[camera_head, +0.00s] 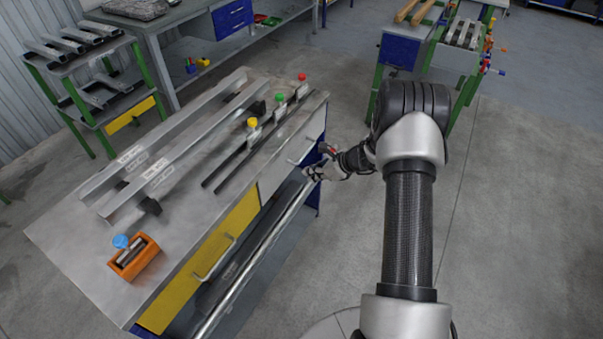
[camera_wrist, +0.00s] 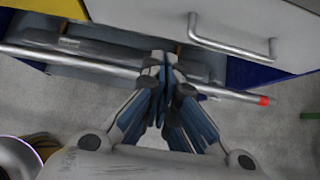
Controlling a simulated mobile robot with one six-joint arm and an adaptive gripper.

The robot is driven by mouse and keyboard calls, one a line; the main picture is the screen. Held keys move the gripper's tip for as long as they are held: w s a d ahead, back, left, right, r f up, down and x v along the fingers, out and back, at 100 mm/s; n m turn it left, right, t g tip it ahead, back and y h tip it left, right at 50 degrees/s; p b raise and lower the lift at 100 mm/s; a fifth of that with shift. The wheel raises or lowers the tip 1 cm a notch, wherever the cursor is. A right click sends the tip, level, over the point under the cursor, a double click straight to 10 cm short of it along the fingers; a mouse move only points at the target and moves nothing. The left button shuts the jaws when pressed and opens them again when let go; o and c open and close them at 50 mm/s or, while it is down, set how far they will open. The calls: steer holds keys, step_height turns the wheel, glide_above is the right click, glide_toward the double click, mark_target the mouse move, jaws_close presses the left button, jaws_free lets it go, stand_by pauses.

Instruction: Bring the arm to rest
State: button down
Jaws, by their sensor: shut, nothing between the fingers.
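My gripper (camera_head: 312,173) is beside the right side of the runout table (camera_head: 75,250), at about the level of its drawers. In the wrist view my gripper (camera_wrist: 164,62) has its fingertips together, with nothing between them. Beyond the fingertips in that view are a drawer front with a metal handle (camera_wrist: 235,46) and a long metal rail (camera_wrist: 90,62) with a red end. I cannot tell whether the fingers touch the rail. My arm stretches forward from the bottom right of the head view.
On the table lie long metal profiles (camera_head: 165,135), rods with yellow, green and red knobs, and an orange holder (camera_head: 135,262) with a blue-topped item. A green rack (camera_head: 85,85) stands far left. A blue-fronted bench (camera_head: 398,50) stands behind my arm. Floor at right is clear.

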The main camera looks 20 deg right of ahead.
steer(key=shift+p+v, duration=0.3)
steer(key=shift+v, duration=1.5)
steer(key=s+a+r+n+g, duration=0.1)
steer(key=s+a+r+n, duration=0.35)
steer(key=r, duration=0.35)
steer(key=s+a+r+n+g, duration=0.1)
steer(key=s+a+r+n, duration=0.3)
steer(key=a+r+n, duration=0.3)
steer(key=s+a+r+n+g, duration=0.1)
steer(key=s+a+r+n, duration=0.35)
steer(key=r, duration=0.55)
steer(key=s+r+n+h, duration=0.2)
steer(key=s+n, duration=0.4)
steer(key=s, duration=0.5)
steer(key=s+r+n+h, duration=0.3)
steer(key=s+n, duration=0.3)
steer(key=s, duration=0.5)
steer(key=shift+a+r+t+h, duration=0.2)
steer(key=shift+r+t+h, duration=0.1)
steer(key=shift+s, duration=0.1)
